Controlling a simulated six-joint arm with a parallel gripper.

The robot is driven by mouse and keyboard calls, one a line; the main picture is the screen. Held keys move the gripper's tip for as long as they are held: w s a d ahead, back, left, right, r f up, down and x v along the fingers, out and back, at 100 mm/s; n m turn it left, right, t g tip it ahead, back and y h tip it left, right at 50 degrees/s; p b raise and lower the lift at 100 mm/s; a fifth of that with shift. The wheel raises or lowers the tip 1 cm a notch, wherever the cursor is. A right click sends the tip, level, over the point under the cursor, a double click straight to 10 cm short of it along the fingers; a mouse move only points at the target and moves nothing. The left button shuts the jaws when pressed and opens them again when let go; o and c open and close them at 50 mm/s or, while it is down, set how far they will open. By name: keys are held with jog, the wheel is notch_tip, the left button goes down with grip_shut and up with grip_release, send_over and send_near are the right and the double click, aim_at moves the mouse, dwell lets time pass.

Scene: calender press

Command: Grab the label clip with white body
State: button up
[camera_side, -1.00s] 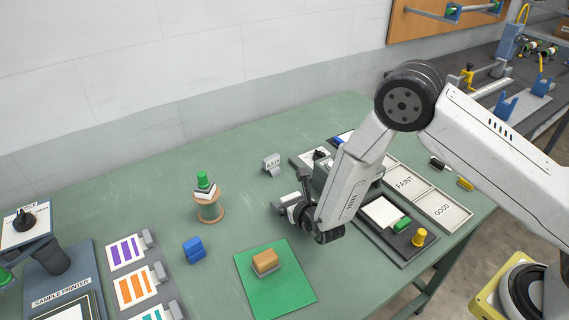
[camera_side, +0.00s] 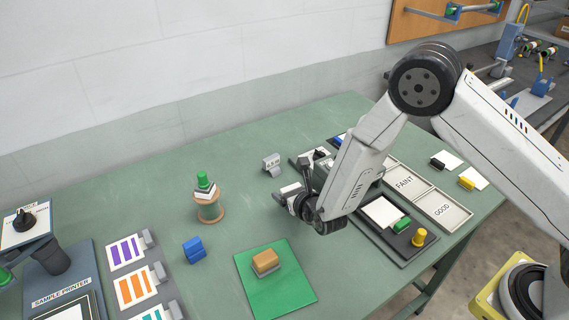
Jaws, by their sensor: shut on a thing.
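My gripper (camera_side: 291,197) is low over the green table, left of my forearm, with its fingers pointing left. It is shut on a small pale piece (camera_side: 282,196), which I take to be the white label clip. The fingers hide most of it, and its shape cannot be made out. Whether it touches the table is unclear. A grey-white block with dark lettering (camera_side: 271,163) stands apart, just behind my gripper.
A blue clip (camera_side: 193,250) lies at left. An orange-tan block (camera_side: 265,261) sits on a green mat (camera_side: 287,291). A wooden spool (camera_side: 209,210) carries a green-topped piece (camera_side: 203,180). Trays (camera_side: 441,209) stand at right. The table (camera_side: 130,205) is clear at back left.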

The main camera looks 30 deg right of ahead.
jog(key=s+d+r, duration=0.2)
jog(key=s+r, duration=0.8)
jog(key=s, duration=0.3)
jog(key=shift+s+d, duration=0.35)
jog(key=shift+d, duration=0.05)
